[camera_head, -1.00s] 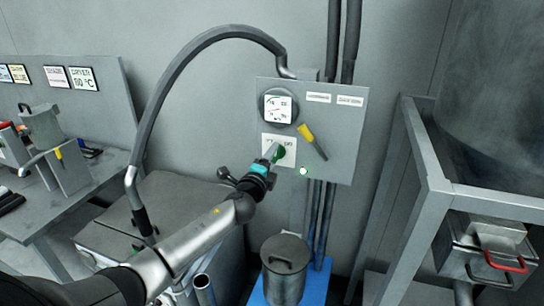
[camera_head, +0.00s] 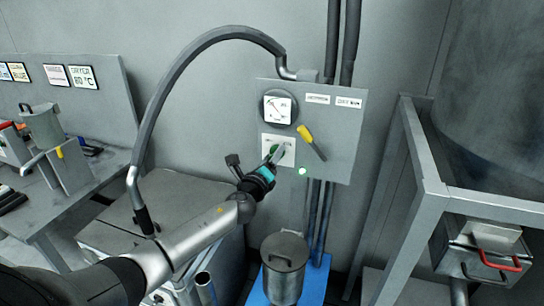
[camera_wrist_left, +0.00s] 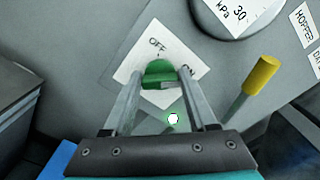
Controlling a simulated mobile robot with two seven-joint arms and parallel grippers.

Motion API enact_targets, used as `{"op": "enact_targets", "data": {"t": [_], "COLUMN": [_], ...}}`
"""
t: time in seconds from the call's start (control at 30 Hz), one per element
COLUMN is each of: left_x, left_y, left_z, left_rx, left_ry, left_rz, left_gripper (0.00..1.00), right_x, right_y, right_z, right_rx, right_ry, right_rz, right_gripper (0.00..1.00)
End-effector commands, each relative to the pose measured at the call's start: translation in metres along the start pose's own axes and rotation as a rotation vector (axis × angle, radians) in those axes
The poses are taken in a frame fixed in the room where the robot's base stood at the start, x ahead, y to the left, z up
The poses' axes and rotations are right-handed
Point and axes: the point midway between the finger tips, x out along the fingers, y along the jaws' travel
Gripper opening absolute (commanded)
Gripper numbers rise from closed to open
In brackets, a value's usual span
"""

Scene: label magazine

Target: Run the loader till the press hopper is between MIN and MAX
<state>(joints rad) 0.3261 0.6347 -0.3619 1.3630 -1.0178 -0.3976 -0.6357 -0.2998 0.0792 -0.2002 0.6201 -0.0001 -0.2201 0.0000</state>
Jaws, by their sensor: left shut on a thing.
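My left gripper (camera_head: 271,160) reaches the grey wall panel (camera_head: 340,140) and is shut on a green rotary knob. In the left wrist view the knob (camera_wrist_left: 160,73) sits between the two fingers, on a white plate (camera_wrist_left: 133,68) marked OFF and ON. I cannot tell exactly which mark it points to. A round gauge (camera_head: 278,108) is above the plate; its wrist-view part reads 30 kPa. A yellow-handled lever (camera_head: 304,133) is to the right of the plate. A small lamp (camera_head: 303,171) glows green below. My right gripper is not in view.
A curved grey hose (camera_head: 160,90) runs from the panel to a grey cabinet (camera_head: 165,205). A lidded pot (camera_head: 284,258) stands on a blue base below. A frame (camera_head: 430,180) with a large vessel (camera_head: 500,80) and red-handled drawer (camera_head: 495,262) is right. A bench stands left.

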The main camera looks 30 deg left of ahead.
Motion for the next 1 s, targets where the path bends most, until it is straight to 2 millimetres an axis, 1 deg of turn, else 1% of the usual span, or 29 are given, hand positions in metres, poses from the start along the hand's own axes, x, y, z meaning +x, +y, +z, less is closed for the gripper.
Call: {"op": "enact_targets", "data": {"t": [0.47, 0.5, 0.73, 1.0], "left_x": [-0.0002, -0.0003, -0.0002, -0.0007], "left_y": [0.0002, 0.0003, 0.0002, 0.0001], "left_z": [-0.0009, -0.0009, -0.0005, -0.0003], "left_rx": [0.017, 0.016, 0.014, 0.012], "left_ry": [0.002, 0.002, 0.001, 0.0], "left_rz": [0.0, 0.0, 0.0, 0.0], "left_gripper": [0.02, 0.61, 0.87, 0.88], "right_x": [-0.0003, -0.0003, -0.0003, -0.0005], "right_y": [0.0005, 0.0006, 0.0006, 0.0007], "right_z": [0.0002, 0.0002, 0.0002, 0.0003], "right_rx": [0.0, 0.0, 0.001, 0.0], "right_ry": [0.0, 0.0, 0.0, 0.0], "right_rz": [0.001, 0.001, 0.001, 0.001], "right_gripper": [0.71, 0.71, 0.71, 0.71]}}
